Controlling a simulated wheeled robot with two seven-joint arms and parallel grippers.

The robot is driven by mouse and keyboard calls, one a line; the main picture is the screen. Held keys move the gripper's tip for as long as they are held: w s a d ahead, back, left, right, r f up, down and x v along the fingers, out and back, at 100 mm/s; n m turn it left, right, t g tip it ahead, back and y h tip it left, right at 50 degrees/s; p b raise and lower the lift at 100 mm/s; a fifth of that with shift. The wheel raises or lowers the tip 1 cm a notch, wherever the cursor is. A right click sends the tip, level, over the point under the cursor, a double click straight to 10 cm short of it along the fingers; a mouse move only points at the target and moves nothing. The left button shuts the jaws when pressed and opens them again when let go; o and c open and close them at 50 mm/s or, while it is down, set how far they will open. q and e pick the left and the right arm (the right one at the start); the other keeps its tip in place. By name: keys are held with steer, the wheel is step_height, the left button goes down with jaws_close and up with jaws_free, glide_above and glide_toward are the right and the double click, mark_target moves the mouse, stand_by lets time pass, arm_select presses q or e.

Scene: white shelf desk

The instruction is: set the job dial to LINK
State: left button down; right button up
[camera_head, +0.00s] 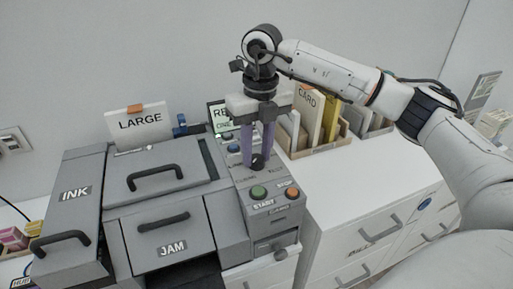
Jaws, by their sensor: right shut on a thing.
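The grey machine's control panel (242,181) holds a small black job dial (258,162). My right gripper (258,158) reaches down from above with its two purple-grey fingers, and it is shut on the dial. The fingers cover part of the dial, so I cannot tell which way it points. Small labels beside the dial are too small to read, so I cannot make out LINK. My left gripper is not in view.
Below the dial are a green START button (258,192) and an orange STOP button (292,193). A small display (222,118) stands behind, partly hidden by my gripper. INK (75,193) and JAM (172,248) covers are at left. Card holders (318,116) stand right.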

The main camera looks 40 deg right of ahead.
steer(key=m, duration=0.3)
steer(key=shift+m+p, duration=0.4)
steer(key=m, duration=0.3)
steer(key=shift+m+p, duration=0.3)
steer(key=shift+p, duration=0.1)
steer(key=m, duration=0.3)
steer(key=shift+s+t+p, duration=0.1)
steer(key=shift+t+p, duration=0.2)
steer(key=shift+m, duration=1.2)
steer(key=o, duration=1)
steer(key=shift+o, duration=0.2)
